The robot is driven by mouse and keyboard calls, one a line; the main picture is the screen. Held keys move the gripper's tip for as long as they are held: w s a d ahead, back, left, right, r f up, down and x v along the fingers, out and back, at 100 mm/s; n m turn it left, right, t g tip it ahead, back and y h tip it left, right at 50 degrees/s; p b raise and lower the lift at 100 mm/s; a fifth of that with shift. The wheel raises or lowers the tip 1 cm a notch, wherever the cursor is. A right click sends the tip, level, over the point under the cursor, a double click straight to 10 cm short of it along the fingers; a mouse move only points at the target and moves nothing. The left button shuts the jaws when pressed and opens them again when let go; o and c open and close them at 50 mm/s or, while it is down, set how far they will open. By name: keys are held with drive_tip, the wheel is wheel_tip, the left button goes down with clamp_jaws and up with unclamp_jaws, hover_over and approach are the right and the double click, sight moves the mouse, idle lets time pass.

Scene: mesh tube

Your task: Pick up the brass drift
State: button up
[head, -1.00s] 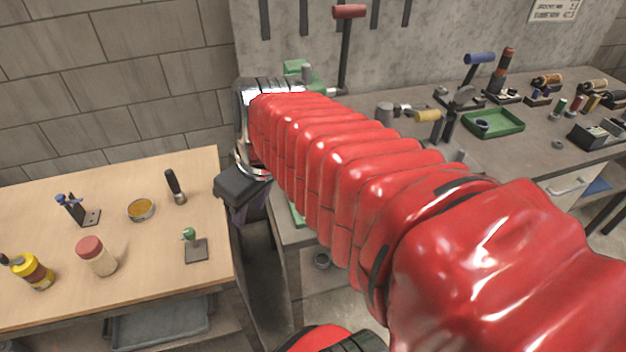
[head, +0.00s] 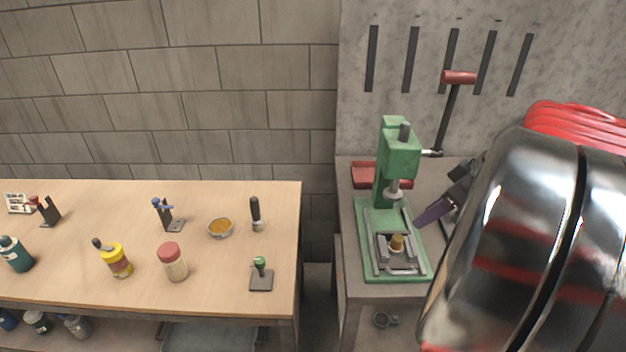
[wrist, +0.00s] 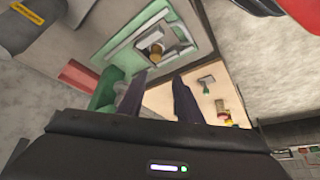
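A short brass-coloured piece (head: 397,243) stands in the grey vise on the green base of the arbor press. It looks like the brass drift, but I cannot be sure. It also shows in the wrist view (wrist: 156,51), ahead of my fingers. The green press (head: 398,155) stands on the grey bench. My gripper (head: 424,216) shows as dark purple fingers just right of the press, apart from the brass piece. In the wrist view my gripper (wrist: 160,76) has its two fingers spread with nothing between them. My arm hides part of the bench on the right.
A red tray (head: 364,175) lies behind the press, and a red-handled lever (head: 459,80) rises at its right. A wooden table (head: 210,285) at left holds a red-capped jar (head: 173,262), a brass-coloured dish (head: 220,228) and other small items. A gap separates table and bench.

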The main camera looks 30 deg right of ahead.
drive_tip(key=shift+s+d, duration=0.35)
drive_tip(key=shift+d, duration=0.35)
hover_over(400, 238)
drive_tip(key=s, duration=0.3)
drive_tip(key=f, duration=0.7)
drive_tip(key=shift+w+d+f, duration=0.15)
drive_tip(key=shift+d, duration=0.25)
drive_tip(key=shift+w+f, duration=0.1)
drive_tip(key=shift+x, duration=2.6)
drive_tip(key=shift+f, duration=0.1)
drive_tip(key=shift+c, duration=0.4)
